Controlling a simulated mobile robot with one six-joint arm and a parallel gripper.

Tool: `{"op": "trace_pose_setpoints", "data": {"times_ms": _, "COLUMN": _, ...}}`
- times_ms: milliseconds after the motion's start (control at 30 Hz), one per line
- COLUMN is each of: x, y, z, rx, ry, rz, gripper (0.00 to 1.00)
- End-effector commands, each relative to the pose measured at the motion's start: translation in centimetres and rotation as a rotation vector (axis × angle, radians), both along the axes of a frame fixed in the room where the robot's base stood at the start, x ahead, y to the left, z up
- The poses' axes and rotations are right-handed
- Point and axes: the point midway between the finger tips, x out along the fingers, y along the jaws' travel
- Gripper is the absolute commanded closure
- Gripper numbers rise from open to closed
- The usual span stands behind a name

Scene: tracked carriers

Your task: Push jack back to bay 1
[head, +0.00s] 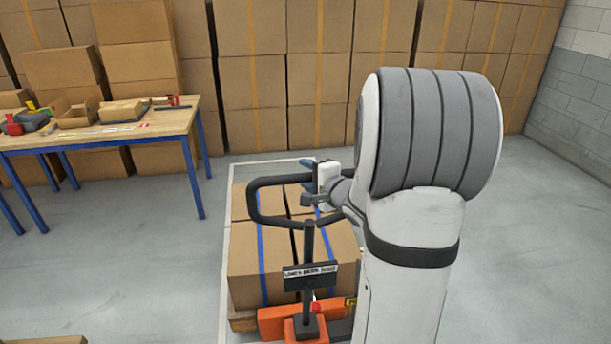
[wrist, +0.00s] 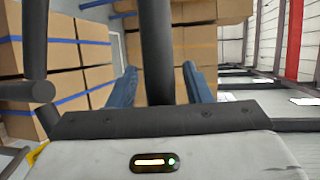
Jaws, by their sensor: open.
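The pallet jack has an orange base (head: 275,322), an upright dark tiller with a small lettered plate, and a black loop handle (head: 250,205). It stands at a pallet of cardboard boxes (head: 243,270) with blue straps. My gripper (head: 314,188) is at the upper right part of the loop handle. In the wrist view my gripper (wrist: 160,86) has its two blue fingers apart. A dark handle bar (wrist: 157,35) runs between them, and I cannot tell whether they touch it. My arm hides the right side of the jack and load. No bay number is readable.
White floor lines (head: 226,250) run around the load. A blue-legged workbench (head: 150,128) with tools and boxes stands at the left. Stacked cartons (head: 300,60) line the back, with a grey block wall (head: 580,95) at the right.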

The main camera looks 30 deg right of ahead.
Motion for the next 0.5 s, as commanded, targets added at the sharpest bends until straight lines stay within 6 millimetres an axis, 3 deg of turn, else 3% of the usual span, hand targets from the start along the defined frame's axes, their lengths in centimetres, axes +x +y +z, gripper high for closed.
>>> {"op": "trace_pose_setpoints", "data": {"times_ms": 300, "x": 0.41, "y": 0.0, "z": -0.08, "rx": -0.001, "ry": 0.0, "rz": -0.002, "gripper": 0.55}}
{"op": "trace_pose_setpoints", "data": {"times_ms": 500, "x": 0.39, "y": -0.01, "z": -0.07, "rx": -0.001, "ry": 0.0, "rz": -0.002, "gripper": 0.71}}
